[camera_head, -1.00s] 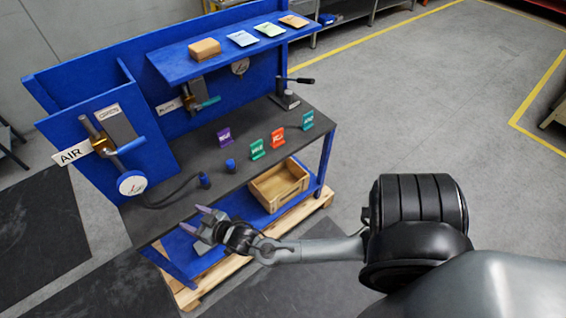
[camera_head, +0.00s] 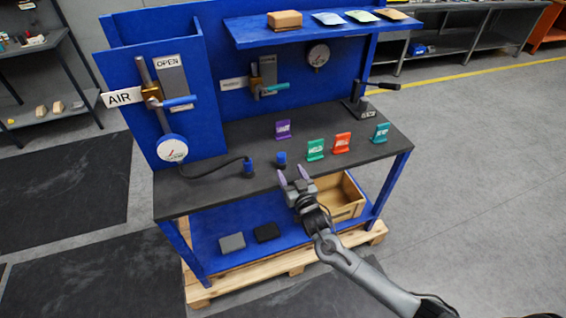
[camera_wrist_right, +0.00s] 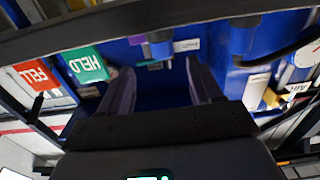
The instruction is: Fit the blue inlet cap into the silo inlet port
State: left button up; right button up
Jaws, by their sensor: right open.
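A small dark-blue cap (camera_head: 281,159) stands upright on the bench top, left of the green tag. It seems to show in the right wrist view (camera_wrist_right: 161,48), beyond the fingers. Another blue fitting (camera_head: 248,168) stands to its left with a black hose running from it; it also appears in the right wrist view (camera_wrist_right: 243,38). I cannot tell which place is the silo inlet port. My right gripper (camera_head: 293,176) is open and empty at the bench's front edge, just in front of the blue cap. My left gripper is not in view.
Purple (camera_head: 283,129), green (camera_head: 315,150), red (camera_head: 341,143) and teal (camera_head: 380,133) tags stand on the bench (camera_head: 220,192). A gauge (camera_head: 172,149) and valve handle (camera_head: 181,101) are at left. A wooden crate (camera_head: 345,210) sits below. A hand lever (camera_head: 362,104) stands at back right.

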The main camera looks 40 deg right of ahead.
aim_at(283, 159)
jog(key=x, duration=0.3)
jog(key=shift+w+d+r, duration=0.1)
jog(key=shift+w, duration=0.3)
jog(key=shift+w+d+b, duration=0.15)
jog(key=shift+w+b, duration=0.25)
jog(key=shift+b, duration=0.05)
jog(key=shift+b+x, duration=0.5)
jog(key=shift+x, duration=1.65)
jog(key=shift+r, duration=0.1)
jog(key=c, duration=1)
jog(key=shift+r, duration=0.1)
